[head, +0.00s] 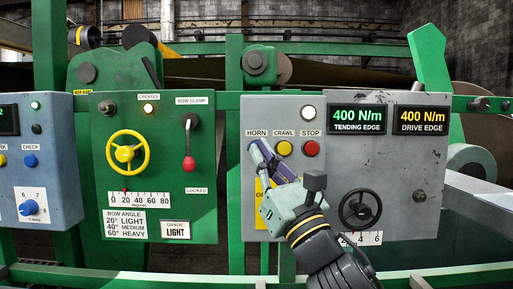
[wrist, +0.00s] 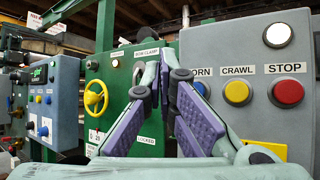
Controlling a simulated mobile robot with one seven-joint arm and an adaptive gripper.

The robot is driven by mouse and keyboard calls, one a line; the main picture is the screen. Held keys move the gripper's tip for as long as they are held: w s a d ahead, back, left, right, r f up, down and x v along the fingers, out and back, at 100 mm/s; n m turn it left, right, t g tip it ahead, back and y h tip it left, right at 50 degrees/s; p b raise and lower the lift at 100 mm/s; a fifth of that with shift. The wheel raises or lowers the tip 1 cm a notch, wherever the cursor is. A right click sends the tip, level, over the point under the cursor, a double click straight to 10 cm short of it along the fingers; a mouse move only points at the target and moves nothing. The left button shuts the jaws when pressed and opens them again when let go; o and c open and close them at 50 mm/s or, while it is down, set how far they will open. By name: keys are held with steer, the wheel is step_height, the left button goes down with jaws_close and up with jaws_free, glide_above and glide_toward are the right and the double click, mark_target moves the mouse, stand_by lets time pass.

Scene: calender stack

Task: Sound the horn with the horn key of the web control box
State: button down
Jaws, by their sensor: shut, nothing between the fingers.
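The grey web control box (head: 330,215) stands right of centre. Its HORN label (head: 257,133) is readable, but my gripper covers the key below it in the head view. The fingertips (wrist: 166,66) meet left of the key in the wrist view. I cannot tell whether they touch it.
The yellow CRAWL button (head: 284,148) and red STOP button (head: 311,148) sit close right of my gripper. A black handwheel (head: 360,209) is lower on the box. The green panel (head: 160,210) at left has a yellow wheel (head: 125,153) and red-ended clamp lever (head: 189,163).

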steer(key=w+p, duration=0.1)
steer(key=w, duration=0.6)
steer(key=shift+w, duration=0.2)
steer(key=shift+w+f, duration=0.1)
stand_by(1.2)
steer(key=shift+w+b, duration=0.3)
steer(key=shift+w, duration=0.55)
stand_by(0.6)
steer(key=shift+s, duration=0.1)
steer(key=shift+s+b, duration=0.6)
steer(key=shift+s, duration=0.25)
steer(key=shift+s+b, duration=0.9)
steer(key=shift+s, duration=1.65)
